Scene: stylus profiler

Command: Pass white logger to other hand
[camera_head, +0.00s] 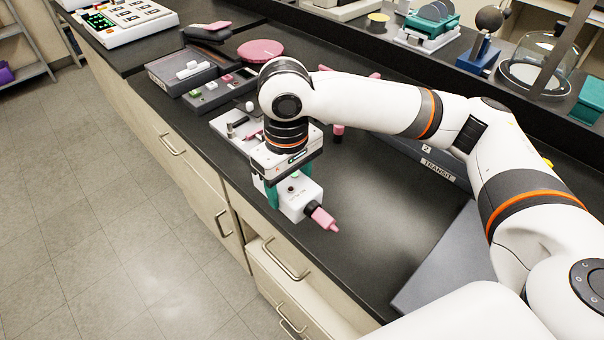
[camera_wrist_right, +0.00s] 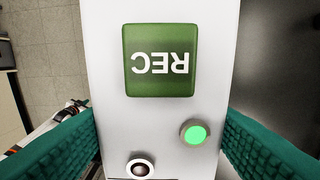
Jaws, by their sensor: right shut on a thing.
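The white logger (camera_head: 294,199) is a small white box with a pink-tipped plug on its right end in the head view. My right gripper (camera_head: 285,190) points down at the front edge of the bench, its green fingers shut on the logger from both sides. In the right wrist view the logger's white face (camera_wrist_right: 215,60) fills the middle, with a green REC label, a lit green button and a dark round knob. The green finger pads (camera_wrist_right: 160,145) press in on either side of it. My left gripper is not in view.
A white plate with small parts (camera_head: 228,122) lies just behind the gripper. A grey device (camera_head: 182,70) and a pink disc (camera_head: 260,50) are farther back. A case marked TRANSIT (camera_head: 437,168) lies behind my arm. Bare black bench (camera_head: 365,235) is to the right.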

